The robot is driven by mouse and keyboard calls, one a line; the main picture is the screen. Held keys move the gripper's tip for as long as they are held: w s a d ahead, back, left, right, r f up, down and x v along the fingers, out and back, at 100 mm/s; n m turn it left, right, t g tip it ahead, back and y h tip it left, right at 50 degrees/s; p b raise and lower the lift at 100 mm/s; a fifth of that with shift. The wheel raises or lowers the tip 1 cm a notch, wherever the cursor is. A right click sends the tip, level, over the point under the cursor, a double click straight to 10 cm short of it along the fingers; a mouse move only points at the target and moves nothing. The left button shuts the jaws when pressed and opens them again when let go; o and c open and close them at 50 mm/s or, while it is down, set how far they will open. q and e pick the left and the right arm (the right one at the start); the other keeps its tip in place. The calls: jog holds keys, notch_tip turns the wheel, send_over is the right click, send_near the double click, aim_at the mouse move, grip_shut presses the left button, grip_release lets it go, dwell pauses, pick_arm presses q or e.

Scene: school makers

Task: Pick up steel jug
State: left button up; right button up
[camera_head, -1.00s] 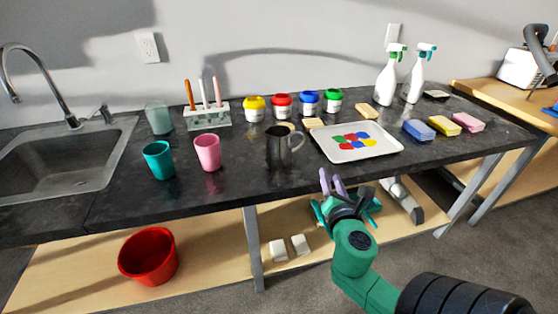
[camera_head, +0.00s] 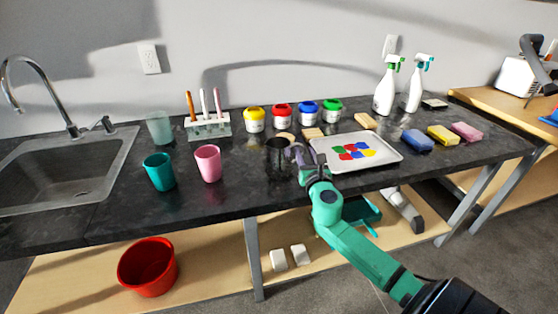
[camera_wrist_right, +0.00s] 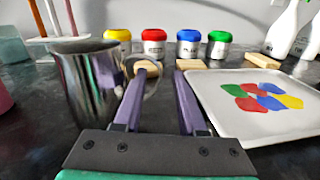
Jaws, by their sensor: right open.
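The steel jug (camera_head: 277,153) stands upright on the dark counter, between the pink cup and the white paint tray. In the right wrist view the jug (camera_wrist_right: 85,85) is at the left, with its handle (camera_wrist_right: 148,72) on its right side. My right gripper (camera_head: 298,155) is open at the jug's handle side. In the right wrist view its two purple fingers (camera_wrist_right: 158,88) point forward, the handle showing near and beyond the left finger. I cannot tell whether a finger touches the handle. My left gripper does not show.
A pink cup (camera_head: 208,163) and a teal cup (camera_head: 159,171) stand left of the jug. The white tray (camera_head: 385,153) with coloured paint lies close to the right. Several paint jars, such as the red one (camera_head: 282,117), line the back. A sink (camera_head: 60,170) is at far left.

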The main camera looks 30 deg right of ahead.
grip_shut()
jog(key=shift+r, duration=0.1)
dwell(1.3)
